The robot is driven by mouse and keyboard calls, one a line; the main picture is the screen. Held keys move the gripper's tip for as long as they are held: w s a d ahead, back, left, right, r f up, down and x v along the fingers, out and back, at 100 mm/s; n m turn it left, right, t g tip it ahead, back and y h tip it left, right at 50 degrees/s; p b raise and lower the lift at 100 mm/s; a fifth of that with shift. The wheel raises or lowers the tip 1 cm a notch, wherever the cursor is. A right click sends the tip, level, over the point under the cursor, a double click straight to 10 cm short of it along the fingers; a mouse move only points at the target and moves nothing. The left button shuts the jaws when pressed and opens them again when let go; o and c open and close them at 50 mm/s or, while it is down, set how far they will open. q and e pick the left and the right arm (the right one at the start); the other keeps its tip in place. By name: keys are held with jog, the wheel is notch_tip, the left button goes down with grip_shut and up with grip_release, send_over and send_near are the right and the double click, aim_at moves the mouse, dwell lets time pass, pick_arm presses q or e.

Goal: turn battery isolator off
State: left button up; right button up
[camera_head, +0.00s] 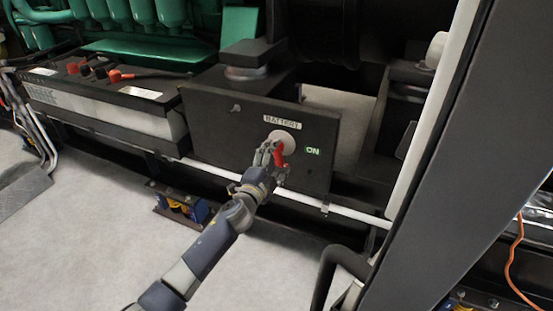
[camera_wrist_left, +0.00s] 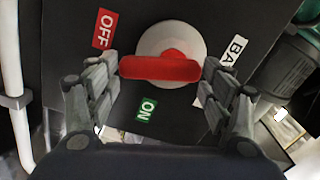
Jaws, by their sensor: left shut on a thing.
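The battery isolator is a red handle (camera_wrist_left: 160,68) on a round pale disc (camera_head: 285,142), on a dark panel (camera_head: 220,125) marked BATTERY. A green ON label (camera_head: 313,150) is right of it in the head view. The wrist view shows a red OFF label (camera_wrist_left: 105,28) above left of the handle and the ON label (camera_wrist_left: 147,108) below it. My left gripper (camera_head: 270,152) is shut on the red handle, with one finger at each end of the bar. The handle is partly hidden by the fingers in the head view. My right gripper is not in view.
A battery (camera_head: 110,105) with red and black terminals stands left of the panel. A white rail (camera_head: 290,200) runs below the panel. A dark slanted post (camera_head: 460,150) stands at the right. The pale floor (camera_head: 90,250) at lower left is clear.

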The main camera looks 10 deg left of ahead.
pick_arm(q)
jog(key=shift+a+f+m, duration=0.15)
jog(key=shift+m, duration=1.55)
jog(key=o, duration=1.1)
jog(key=shift+c, duration=0.2)
jog(key=s+a, duration=0.2)
jog(key=s, duration=0.9)
jog(key=shift+s+a, duration=0.2)
jog(key=shift+s, duration=0.15)
